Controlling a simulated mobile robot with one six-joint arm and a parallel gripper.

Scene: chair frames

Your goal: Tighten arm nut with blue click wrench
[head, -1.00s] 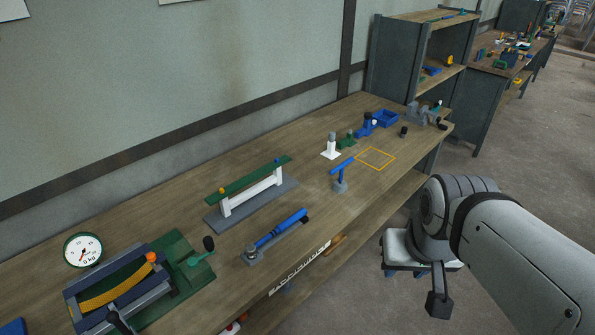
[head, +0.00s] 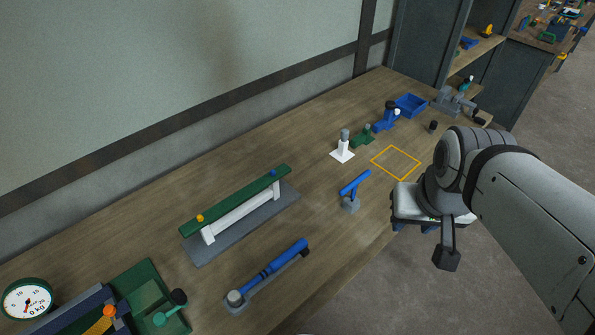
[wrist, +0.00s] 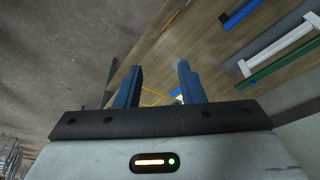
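The blue click wrench (head: 275,265) lies in a grey cradle near the bench's front edge, its round grey head at lower left and a black end at upper right. A blue bar near the top of the wrist view (wrist: 240,15) looks like it. The chair frame (head: 243,207) stands behind it: a green arm on white posts over a grey plate. A yellow nut (head: 199,218) and a blue nut (head: 273,173) sit on the arm; which one is meant I cannot tell. My gripper (head: 415,227) is beyond the bench's front edge, its blue fingers (wrist: 157,72) apart and empty.
A blue bar on a grey stand (head: 354,187) and a yellow square outline (head: 396,162) lie to the right. Farther back are a white post (head: 343,147), green and blue fixtures and a blue bin (head: 410,105). A dial (head: 27,301) and green fixture (head: 150,295) are lower left.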

